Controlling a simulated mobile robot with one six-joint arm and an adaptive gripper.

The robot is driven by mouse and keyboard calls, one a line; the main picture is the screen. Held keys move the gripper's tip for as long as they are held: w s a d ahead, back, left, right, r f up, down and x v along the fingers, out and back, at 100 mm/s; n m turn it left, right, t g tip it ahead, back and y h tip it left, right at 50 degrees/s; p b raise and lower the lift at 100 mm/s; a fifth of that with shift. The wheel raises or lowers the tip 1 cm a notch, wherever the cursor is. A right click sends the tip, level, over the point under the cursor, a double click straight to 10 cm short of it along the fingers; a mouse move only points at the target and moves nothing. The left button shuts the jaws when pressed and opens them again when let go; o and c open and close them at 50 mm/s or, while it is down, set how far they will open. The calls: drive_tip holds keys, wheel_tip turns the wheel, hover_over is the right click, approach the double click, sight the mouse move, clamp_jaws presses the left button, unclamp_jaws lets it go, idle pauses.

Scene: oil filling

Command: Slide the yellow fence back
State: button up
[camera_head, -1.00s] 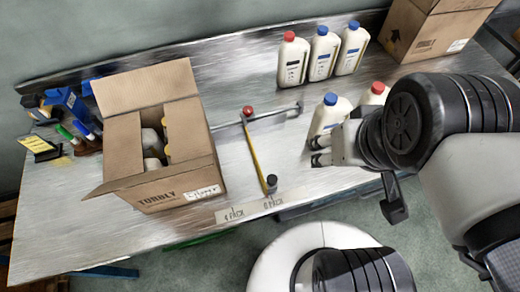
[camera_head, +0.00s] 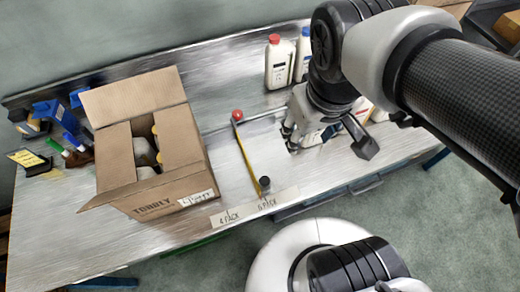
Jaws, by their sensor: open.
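The yellow fence (camera_head: 246,155) is a thin bar lying on the metal table. A red knob (camera_head: 237,115) sits at its far end and a dark knob (camera_head: 265,183) at its near end. It lies between the cardboard box and my gripper. My gripper (camera_head: 289,142) is open, low over the table to the right of the fence and apart from it. A bottle lies partly hidden behind the gripper.
An open cardboard box (camera_head: 168,194) with bottles inside stands left of the fence. A red-capped bottle (camera_head: 280,64) and a blue-capped bottle (camera_head: 303,55) stand at the back. A label strip (camera_head: 246,209) marks the table's front edge. Blue tools and markers are at far left.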

drive_tip(key=w+a+f+n+g+h+p, duration=0.2)
drive_tip(key=w+a+f+n+g, duration=0.1)
drive_tip(key=w+a+f+n, duration=0.4)
drive_tip(key=n+g+h+p, duration=0.1)
drive_tip(key=n+g+h, duration=0.1)
approach(264, 180)
drive_tip(key=b+x, duration=0.4)
drive_tip(key=x, duration=0.5)
drive_tip(key=shift+b, duration=0.3)
clamp_jaws()
